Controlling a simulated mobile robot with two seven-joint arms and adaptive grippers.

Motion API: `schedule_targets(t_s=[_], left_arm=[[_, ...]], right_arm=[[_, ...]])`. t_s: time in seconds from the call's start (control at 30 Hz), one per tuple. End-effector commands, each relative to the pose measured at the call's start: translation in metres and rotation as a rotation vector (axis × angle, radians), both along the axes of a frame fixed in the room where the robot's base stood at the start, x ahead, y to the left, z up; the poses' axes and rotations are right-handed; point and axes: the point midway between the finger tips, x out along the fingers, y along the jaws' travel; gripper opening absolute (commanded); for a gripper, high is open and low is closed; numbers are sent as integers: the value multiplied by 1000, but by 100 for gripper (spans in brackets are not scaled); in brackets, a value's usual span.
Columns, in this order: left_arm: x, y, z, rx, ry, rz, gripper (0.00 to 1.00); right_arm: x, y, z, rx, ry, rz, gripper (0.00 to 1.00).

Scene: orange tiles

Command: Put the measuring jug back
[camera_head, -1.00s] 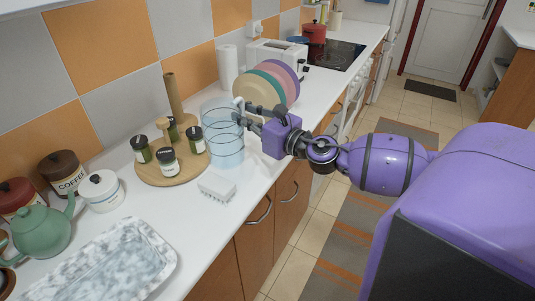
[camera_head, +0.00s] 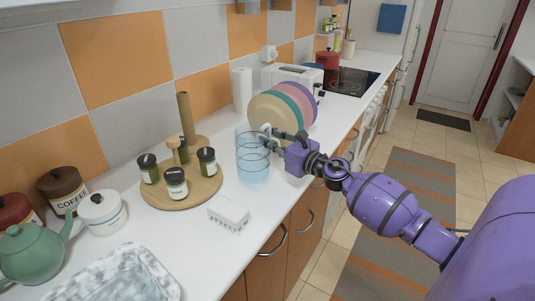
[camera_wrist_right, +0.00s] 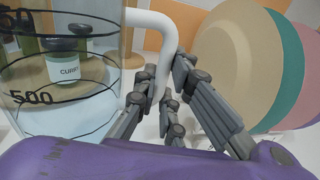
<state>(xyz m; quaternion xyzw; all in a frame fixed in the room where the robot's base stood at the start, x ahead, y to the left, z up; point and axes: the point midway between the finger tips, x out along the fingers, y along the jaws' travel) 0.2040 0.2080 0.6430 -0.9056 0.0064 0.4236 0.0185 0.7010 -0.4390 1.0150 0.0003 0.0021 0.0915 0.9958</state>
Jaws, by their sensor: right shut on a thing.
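The measuring jug (camera_head: 254,163) is clear, bluish glass and looks upright at the front part of the white counter, left of the colored plates. My right gripper (camera_head: 277,138) comes from the right and is shut on the jug's handle. In the right wrist view the jug (camera_wrist_right: 70,112) shows dark ring lines and a "500" mark. Its pale handle (camera_wrist_right: 153,30) runs down between the fingers (camera_wrist_right: 158,103). The jug's base is out of the wrist view, and I cannot tell whether it touches the counter. My left gripper is not in view.
A round wooden board (camera_head: 203,188) with several jars stands left of the jug. A small white rack (camera_head: 228,213) lies in front. Upright plates (camera_head: 272,118) stand close behind, with a paper roll (camera_head: 242,91) beyond. A marbled tray (camera_head: 150,265) lies at lower left.

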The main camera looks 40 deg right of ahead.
Motion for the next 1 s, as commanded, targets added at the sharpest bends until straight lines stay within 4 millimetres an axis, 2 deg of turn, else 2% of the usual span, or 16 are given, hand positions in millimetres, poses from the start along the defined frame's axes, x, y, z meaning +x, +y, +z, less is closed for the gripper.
schedule_targets(t_s=[0.1, 0.23, 0.7, 0.73, 0.87, 1.0], left_arm=[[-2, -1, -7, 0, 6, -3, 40], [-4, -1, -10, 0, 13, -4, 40], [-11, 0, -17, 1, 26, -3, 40], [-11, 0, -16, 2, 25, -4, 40], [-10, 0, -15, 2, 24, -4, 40], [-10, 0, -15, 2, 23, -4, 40]], right_arm=[[6, -3, -19, 8, 4, -1, 0], [5, -3, -34, 7, 0, -1, 0], [5, -3, -43, 2, 0, 1, 0], [5, -3, -43, 2, 1, 1, 12], [5, -3, -41, 1, 0, 1, 28], [5, -3, -41, 1, -1, 1, 28]])
